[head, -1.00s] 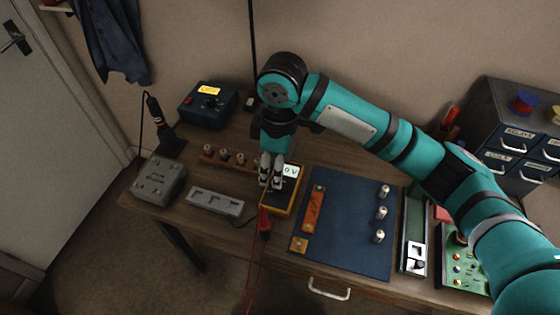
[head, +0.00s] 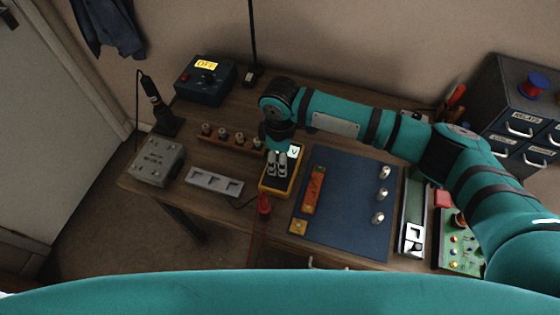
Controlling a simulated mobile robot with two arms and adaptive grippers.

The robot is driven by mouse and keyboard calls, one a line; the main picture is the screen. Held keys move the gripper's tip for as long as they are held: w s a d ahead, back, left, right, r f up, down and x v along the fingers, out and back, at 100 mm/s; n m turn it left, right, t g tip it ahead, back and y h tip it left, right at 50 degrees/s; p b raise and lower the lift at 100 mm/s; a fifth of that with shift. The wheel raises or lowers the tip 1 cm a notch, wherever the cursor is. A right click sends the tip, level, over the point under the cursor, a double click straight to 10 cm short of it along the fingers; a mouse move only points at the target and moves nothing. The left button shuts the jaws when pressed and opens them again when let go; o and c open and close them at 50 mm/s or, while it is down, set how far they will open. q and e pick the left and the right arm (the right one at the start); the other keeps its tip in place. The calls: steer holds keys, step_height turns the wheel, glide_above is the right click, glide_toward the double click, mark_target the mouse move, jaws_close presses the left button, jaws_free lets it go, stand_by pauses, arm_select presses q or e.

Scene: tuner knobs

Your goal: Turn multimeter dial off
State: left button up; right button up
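The yellow and black multimeter (head: 271,189) lies on the workbench just left of the blue mat. Its white display is partly covered by my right gripper; a "V" shows on it. My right gripper (head: 277,172) comes down from above over the multimeter's face, with its two fingers close together. The dial is hidden under the fingers, so I cannot tell its setting or whether the fingers grip it. My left gripper is not in view.
The blue mat (head: 345,215) holds an orange strip and metal knobs. A dark box with a lit "OFF" display (head: 206,65) stands behind left. A wooden rack (head: 230,139), grey tray (head: 215,182) and red probe (head: 264,206) are close by. Drawers (head: 510,120) stand at right.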

step_height(320, 180, down, 3)
steer(key=shift+f, duration=0.15)
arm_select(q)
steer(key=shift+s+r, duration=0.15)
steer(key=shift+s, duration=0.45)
arm_select(e)
jaws_close()
